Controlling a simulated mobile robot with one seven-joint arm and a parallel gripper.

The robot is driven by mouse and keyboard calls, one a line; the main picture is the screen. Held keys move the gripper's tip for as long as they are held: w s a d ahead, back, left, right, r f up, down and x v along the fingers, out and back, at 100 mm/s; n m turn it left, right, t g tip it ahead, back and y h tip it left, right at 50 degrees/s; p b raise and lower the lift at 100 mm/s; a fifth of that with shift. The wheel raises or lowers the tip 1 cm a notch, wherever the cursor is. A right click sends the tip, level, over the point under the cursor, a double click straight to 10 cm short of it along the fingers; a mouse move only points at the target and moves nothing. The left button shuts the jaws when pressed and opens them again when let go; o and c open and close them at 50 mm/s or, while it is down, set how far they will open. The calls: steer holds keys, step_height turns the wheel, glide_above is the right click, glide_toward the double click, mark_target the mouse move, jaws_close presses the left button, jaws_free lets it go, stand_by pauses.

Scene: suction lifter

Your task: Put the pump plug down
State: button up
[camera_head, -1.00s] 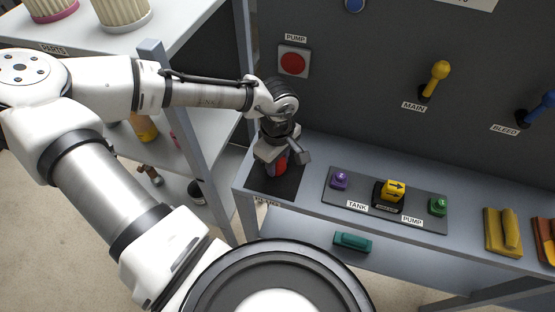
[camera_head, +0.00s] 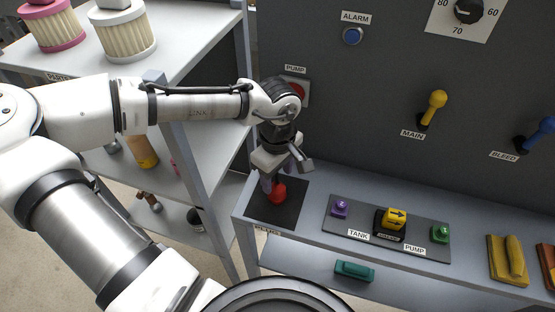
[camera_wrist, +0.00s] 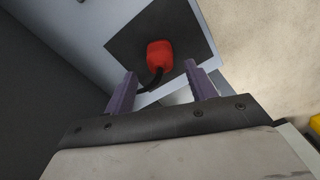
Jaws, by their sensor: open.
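The red plug (camera_head: 278,192) sits on the dark square mat (camera_head: 290,208) at the left end of the bench. In the wrist view the red plug (camera_wrist: 160,55) lies on the mat just past the fingertips, with a short dark part bending from it. My gripper (camera_head: 270,181) is just above and beside the plug. In the wrist view my gripper (camera_wrist: 161,80) has its two purple fingers spread apart with nothing between their tips.
Right of the mat is a dark plate with a purple plug (camera_head: 340,208), a yellow selector (camera_head: 394,218) and a green plug (camera_head: 440,234). The panel behind holds a red PUMP button (camera_head: 297,91) and levers.

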mark_target(278, 183)
steer(key=shift+r, duration=2.8)
steer(key=shift+d, duration=0.1)
